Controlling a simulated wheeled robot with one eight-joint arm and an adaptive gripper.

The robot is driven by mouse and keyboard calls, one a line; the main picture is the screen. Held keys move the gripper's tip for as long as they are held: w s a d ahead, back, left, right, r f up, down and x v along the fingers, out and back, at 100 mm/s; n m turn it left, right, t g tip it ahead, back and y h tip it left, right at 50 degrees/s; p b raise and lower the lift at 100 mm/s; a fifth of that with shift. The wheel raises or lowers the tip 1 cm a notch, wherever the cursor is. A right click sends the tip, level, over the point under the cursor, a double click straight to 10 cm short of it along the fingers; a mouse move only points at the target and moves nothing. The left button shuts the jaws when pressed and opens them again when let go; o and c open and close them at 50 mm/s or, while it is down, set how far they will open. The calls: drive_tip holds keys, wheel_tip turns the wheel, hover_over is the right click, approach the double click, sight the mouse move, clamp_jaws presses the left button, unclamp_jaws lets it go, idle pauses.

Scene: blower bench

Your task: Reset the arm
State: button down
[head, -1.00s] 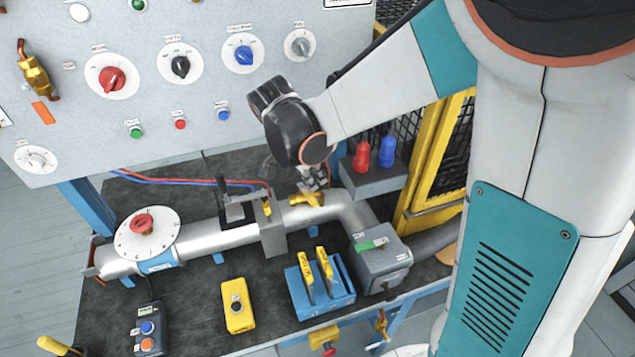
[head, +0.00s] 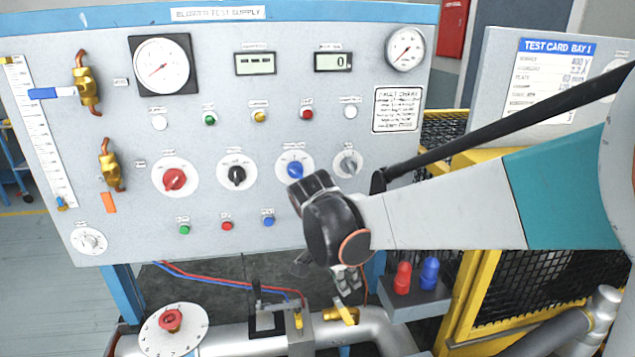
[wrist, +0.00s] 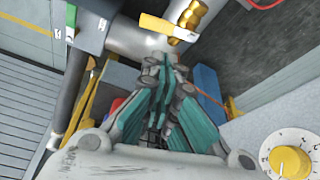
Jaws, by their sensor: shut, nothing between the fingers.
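My arm reaches in from the right in the head view, with its black wrist in front of the panel's lower right part. My gripper (head: 347,285) hangs below the wrist, just above a yellow-handled valve (head: 342,314) on the silver pipe (head: 375,330). In the wrist view my gripper (wrist: 160,62) has its teal-sided fingers drawn together with nothing held. A yellow handle (wrist: 168,28) and a brass fitting lie just beyond the fingertips there. I cannot tell whether the fingertips touch the valve.
The blower test panel (head: 120,215) with knobs and gauges stands behind. A red and a blue peg-like piece sit on a grey shelf (head: 415,303) to the right. A yellow mesh guard (head: 470,290) stands further right. A round dial with a red knob (head: 171,321) is at lower left.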

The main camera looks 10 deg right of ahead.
drive_tip(key=s+d+r+n+t+y+b, duration=0.1)
drive_tip(key=s+r+n+t, duration=0.1)
drive_tip(key=s+n, duration=0.5)
drive_tip(key=s+d+r+n+t+y+b, duration=0.1)
drive_tip(key=s+n+t, duration=0.3)
drive_tip(key=s+n, duration=0.4)
drive_tip(key=shift+s+d+r+y, duration=0.2)
drive_tip(key=shift+d+r+y, duration=0.3)
drive_tip(key=shift+d+y, duration=0.3)
